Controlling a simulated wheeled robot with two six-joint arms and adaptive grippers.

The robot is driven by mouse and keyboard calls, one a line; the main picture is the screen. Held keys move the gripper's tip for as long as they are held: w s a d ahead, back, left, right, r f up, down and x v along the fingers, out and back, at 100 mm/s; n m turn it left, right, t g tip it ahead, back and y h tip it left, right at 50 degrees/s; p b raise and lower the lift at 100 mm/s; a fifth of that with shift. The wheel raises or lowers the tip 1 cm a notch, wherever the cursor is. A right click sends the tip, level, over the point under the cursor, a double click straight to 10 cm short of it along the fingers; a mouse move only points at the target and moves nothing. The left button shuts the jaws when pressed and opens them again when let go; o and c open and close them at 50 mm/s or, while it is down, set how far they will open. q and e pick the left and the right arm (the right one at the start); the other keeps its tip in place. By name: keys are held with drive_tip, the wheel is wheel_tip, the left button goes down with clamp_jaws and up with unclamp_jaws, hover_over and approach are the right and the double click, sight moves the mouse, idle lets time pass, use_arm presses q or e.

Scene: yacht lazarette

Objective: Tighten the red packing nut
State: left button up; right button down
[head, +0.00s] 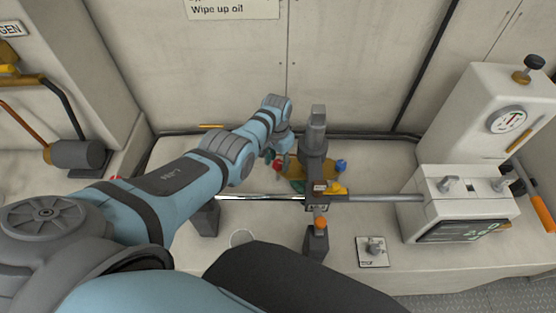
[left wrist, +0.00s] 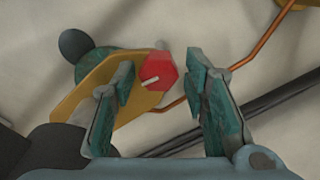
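The red packing nut (left wrist: 158,70) is a red hexagonal piece with a pale mark on its face, seen in the left wrist view against a brass-yellow plate (left wrist: 100,80). In the head view the red nut (head: 277,163) is a small red spot just below my left gripper (head: 282,150). In the left wrist view my left gripper (left wrist: 162,75) is open, with a finger on each side of the nut's line of sight. The nut is nearer the left finger in that picture; I cannot tell whether they touch. My right gripper is not in view.
A polished rod (head: 270,197) crosses the bench in front of the nut. A grey upright actuator (head: 317,140) stands to its right, with a blue knob (head: 341,166) beyond. A white control box (head: 455,205) is at the right. A thin copper pipe (left wrist: 265,48) runs near the gripper.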

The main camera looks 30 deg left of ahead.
sight(277, 162)
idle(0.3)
use_arm(q)
wheel_tip(277, 162, up, 12)
drive_tip(key=shift+a, duration=0.15)
idle(0.5)
